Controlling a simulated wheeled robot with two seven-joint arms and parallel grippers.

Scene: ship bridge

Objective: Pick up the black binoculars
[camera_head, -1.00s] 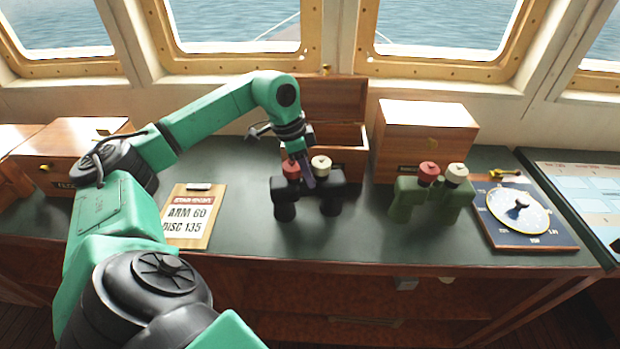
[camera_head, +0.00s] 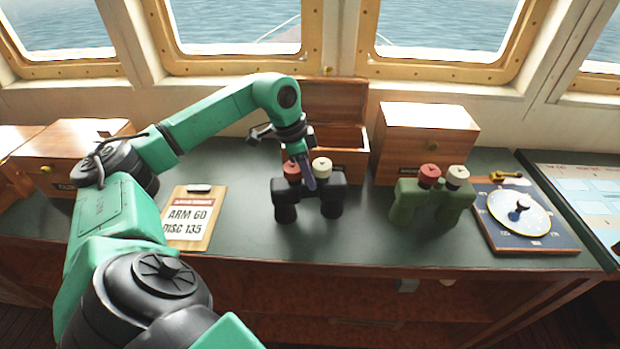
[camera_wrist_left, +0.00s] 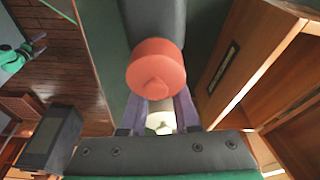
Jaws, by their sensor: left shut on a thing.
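The black binoculars (camera_head: 333,203) stand on the dark green counter, with one red cap (camera_head: 292,171) and one cream cap (camera_head: 321,167) on top. My left gripper (camera_head: 306,178) reaches down from above between the two caps and is shut on the binoculars. In the left wrist view, the red cap (camera_wrist_left: 155,70) and a black barrel (camera_wrist_left: 158,20) lie in front of the fingers (camera_wrist_left: 166,108). The cream cap (camera_wrist_left: 160,122) shows partly between the fingers. The exact grip contact is hidden.
Green binoculars (camera_head: 408,200) with similar caps stand to the right, near a dial board (camera_head: 490,238). An open wooden box (camera_head: 350,165) and a closed one (camera_head: 428,117) are behind. A clipboard (camera_head: 190,240) reading "ARM 60 DISC 135" lies left.

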